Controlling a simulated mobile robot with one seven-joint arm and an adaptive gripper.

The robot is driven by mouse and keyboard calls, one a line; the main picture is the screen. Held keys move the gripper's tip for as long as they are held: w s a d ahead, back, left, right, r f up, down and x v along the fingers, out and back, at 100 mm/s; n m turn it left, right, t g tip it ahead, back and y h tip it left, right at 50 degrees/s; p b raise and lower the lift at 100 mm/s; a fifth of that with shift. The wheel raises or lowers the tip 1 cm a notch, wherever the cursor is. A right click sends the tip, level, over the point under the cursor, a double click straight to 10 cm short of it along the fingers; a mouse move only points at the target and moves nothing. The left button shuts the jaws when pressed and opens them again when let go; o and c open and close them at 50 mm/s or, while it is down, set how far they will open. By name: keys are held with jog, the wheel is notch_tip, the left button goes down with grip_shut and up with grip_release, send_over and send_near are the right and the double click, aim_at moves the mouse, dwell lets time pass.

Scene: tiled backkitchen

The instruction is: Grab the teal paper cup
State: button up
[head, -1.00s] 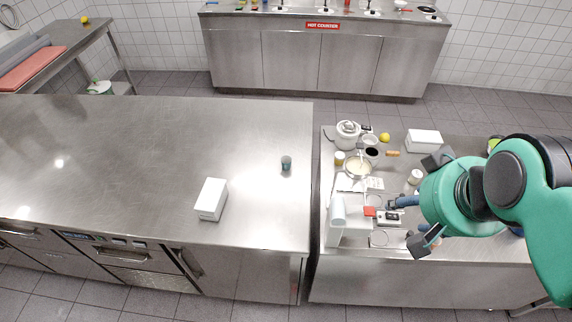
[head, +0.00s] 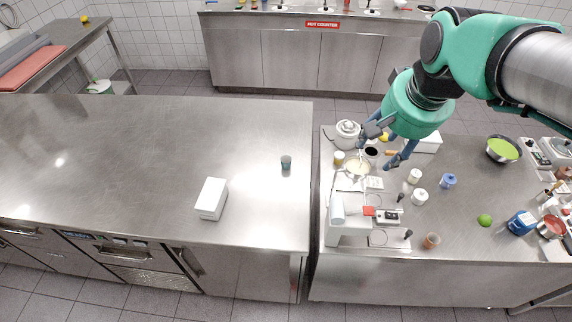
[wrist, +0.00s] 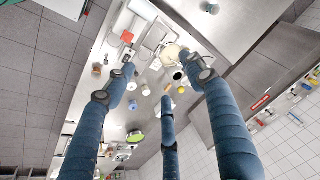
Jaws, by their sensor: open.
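The small teal paper cup (head: 286,163) stands upright on the large steel counter (head: 140,150), near its right edge. My gripper (head: 377,152) is open and empty, to the right of the cup and over the far left part of the cluttered right counter. Its spread blue fingers (wrist: 163,82) fill the lower wrist view, with nothing between them. A small dark object (wrist: 210,8) at the top of the wrist view may be the cup, but I cannot tell.
A white box (head: 212,198) lies left of the cup. A narrow gap separates the counters. The right counter (head: 455,225) holds a white pot (head: 347,133), a scale (head: 388,216), a blue-lidded jar (head: 448,181) and a green-filled bowl (head: 503,149). The large counter is otherwise mostly clear.

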jog(key=w+a+f+m+g, duration=0.15)
jog(key=w+a, duration=0.35)
jog(key=w, duration=0.5)
jog(key=m+g+p, duration=0.2)
jog(key=m+g, duration=0.1)
jog(key=m, duration=0.2)
send_over(286, 159)
jog(key=d, duration=0.1)
notch_tip(286, 159, down, 24)
jog(key=shift+s+r, duration=0.15)
jog(key=shift+s, duration=0.1)
jog(key=shift+s+a+f+b, duration=0.1)
jog(key=shift+s+f+b, duration=0.1)
jog(key=shift+f, duration=1.2)
jog(key=shift+s+a+f+b, duration=0.15)
jog(key=shift+f+b, duration=0.1)
jog(key=shift+f, duration=1.2)
jog(key=shift+s+a+f+b, duration=0.1)
jog(key=shift+f+b, duration=0.1)
jog(key=shift+f, duration=1.2)
jog(key=shift+f, duration=0.1)
jog(key=shift+s+a+f+b, duration=0.1)
jog(key=shift+f+b, duration=0.15)
jog(key=shift+f, duration=1)
jog(key=shift+s+f+b, duration=0.1)
jog(key=shift+f+b, duration=0.1)
jog(key=shift+f, duration=1.05)
